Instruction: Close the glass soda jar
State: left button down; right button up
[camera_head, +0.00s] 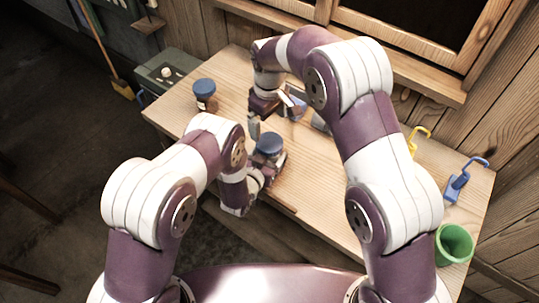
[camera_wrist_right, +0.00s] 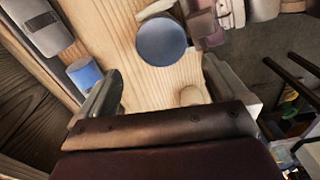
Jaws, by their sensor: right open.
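A jar with a round blue lid (camera_head: 270,143) stands near the front edge of the table, beside my left gripper (camera_head: 272,166). The lid also shows from above in the right wrist view (camera_wrist_right: 162,41); it hides most of the jar, so I cannot tell whether it is seated. My left gripper is close against the jar, but its fingers are too hidden to show whether they grip it. My right gripper (camera_head: 275,119) is above the table behind the jar, open and empty. In the right wrist view the lid is beyond the open fingers (camera_wrist_right: 165,90).
Another blue-topped jar with brown contents (camera_head: 205,95) stands at the table's left. A blue object (camera_wrist_right: 85,76) lies near the right gripper's finger. Yellow (camera_head: 419,136) and blue (camera_head: 459,183) hooked items and a green cup (camera_head: 454,244) are on the right.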

aim_at(270, 142)
jog(key=m, duration=0.7)
jog(key=shift+s+r, duration=0.1)
jog(key=shift+r, duration=0.15)
jog(key=m, duration=0.5)
jog(key=shift+s+d+m, duration=0.1)
jog(key=shift+m, duration=0.2)
jog(key=shift+f, duration=4.05)
jog(key=c, duration=1.1)
jog(key=shift+m, duration=0.8)
jog(key=o, duration=1.1)
jog(key=shift+r, duration=3.75)
